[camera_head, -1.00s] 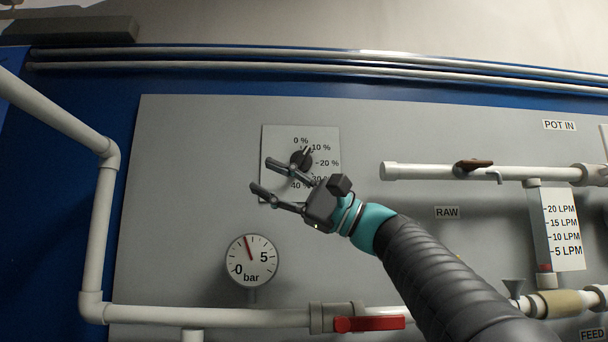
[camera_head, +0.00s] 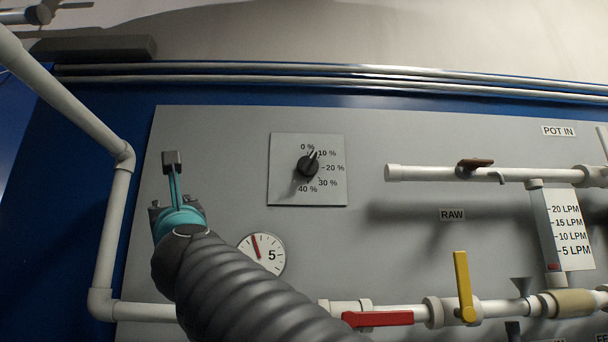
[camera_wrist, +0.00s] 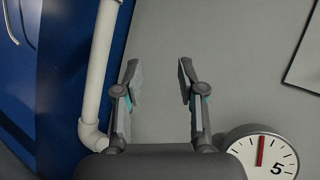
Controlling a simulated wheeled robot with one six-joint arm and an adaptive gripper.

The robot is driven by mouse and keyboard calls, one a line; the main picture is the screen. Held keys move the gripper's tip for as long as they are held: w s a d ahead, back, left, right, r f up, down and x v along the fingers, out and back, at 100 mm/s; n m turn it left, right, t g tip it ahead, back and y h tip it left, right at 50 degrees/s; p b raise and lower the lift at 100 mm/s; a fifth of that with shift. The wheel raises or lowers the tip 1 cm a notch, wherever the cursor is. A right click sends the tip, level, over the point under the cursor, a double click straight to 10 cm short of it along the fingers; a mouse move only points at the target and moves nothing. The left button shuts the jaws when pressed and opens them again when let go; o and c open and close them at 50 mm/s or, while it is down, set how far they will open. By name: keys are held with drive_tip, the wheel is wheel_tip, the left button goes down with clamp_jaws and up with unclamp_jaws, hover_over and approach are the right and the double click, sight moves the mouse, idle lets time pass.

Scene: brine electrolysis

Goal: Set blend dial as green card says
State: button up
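The blend dial is a black knob (camera_head: 307,167) on a pale square plate (camera_head: 331,197) marked 0 % to 40 %. Its pointer is tilted up and right, toward the 10 % mark. No green card shows in either view. A dark edge at the upper right of that view may be the dial plate.
A pressure gauge (camera_head: 268,254) sits below the dial, partly covered by my arm; it also shows in the wrist view (camera_wrist: 262,152). A white pipe (camera_head: 116,225) runs down at left. Red (camera_head: 377,319) and yellow (camera_head: 463,287) valve handles are at lower right. Panel around the dial is clear.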

drive_tip(key=d+r+m+t+h, duration=0.2)
drive_tip(key=d+m+t+h, duration=0.3)
drive_tip(key=d+m+h, duration=0.6)
drive_tip(key=m+g+h, duration=0.3)
drive_tip(key=m+h, duration=0.9)
drive_tip(key=m, duration=0.1)
approach(306, 165)
drive_tip(key=p+x, duration=0.6)
drive_tip(key=x, duration=0.3)
clamp_jaws()
